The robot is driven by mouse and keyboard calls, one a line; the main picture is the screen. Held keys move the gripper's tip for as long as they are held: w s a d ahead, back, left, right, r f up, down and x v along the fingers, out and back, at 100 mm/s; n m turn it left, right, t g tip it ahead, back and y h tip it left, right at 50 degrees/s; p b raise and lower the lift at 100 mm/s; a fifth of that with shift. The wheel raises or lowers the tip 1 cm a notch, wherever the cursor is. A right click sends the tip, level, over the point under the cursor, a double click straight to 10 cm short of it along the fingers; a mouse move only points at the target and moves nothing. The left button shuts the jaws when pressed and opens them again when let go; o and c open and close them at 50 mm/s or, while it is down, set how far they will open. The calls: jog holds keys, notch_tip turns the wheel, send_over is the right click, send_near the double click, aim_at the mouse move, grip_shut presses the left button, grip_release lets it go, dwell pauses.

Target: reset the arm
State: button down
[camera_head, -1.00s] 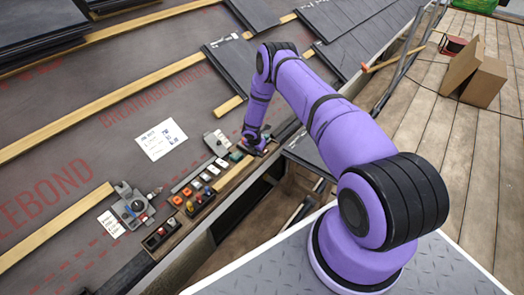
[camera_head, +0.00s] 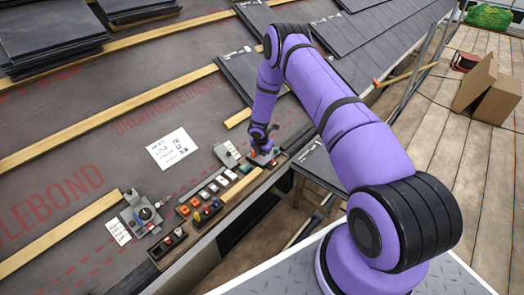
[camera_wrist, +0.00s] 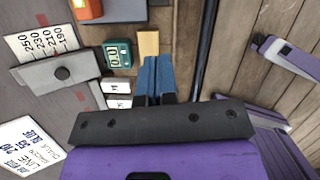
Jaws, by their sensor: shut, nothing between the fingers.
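My purple arm reaches out over the roof's lower edge in the head view. My gripper (camera_head: 262,153) is at its far end, low over the row of small items at the eave. In the wrist view the two blue fingers (camera_wrist: 157,78) lie together with nothing between them. A small green device with a display (camera_wrist: 117,54) and a wooden block (camera_wrist: 148,42) lie just beyond the fingertips. I cannot tell the exact gap between the fingertips and these items.
A tray of coloured pieces (camera_head: 201,212), a grey tool (camera_head: 141,213) and a paper sheet (camera_head: 172,149) lie on the membrane. Slates (camera_head: 378,38) cover the upper right. A cardboard box (camera_head: 497,98) stands on the planks.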

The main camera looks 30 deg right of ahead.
notch_tip(320, 180, up, 34)
jog(key=s+a+m+t+h, duration=0.1)
jog(key=a+m, duration=0.1)
jog(key=m, duration=0.6)
jog(key=s+a+r+m+t, duration=0.1)
jog(key=s+a+r+m, duration=0.15)
jog(key=s+r, duration=0.55)
jog(key=s+a+r+m, duration=0.1)
jog(key=s+r+m, duration=0.35)
jog(key=r, duration=0.65)
jog(key=s+a+r+m+y, duration=0.1)
jog(key=s+a+r+m, duration=0.1)
jog(key=s, duration=0.8)
jog(key=s+a+r+m+t+y, duration=0.1)
jog(key=s+a+r+m, duration=0.2)
jog(key=s, duration=0.7)
jog(key=s+a+r+m+y, duration=0.1)
jog(key=s+a+r+m, duration=0.2)
jog(key=s, duration=0.8)
jog(key=shift+a+r+m+t+y, duration=0.15)
jog(key=shift+r+m+t+y, duration=0.2)
jog(key=shift+r, duration=0.25)
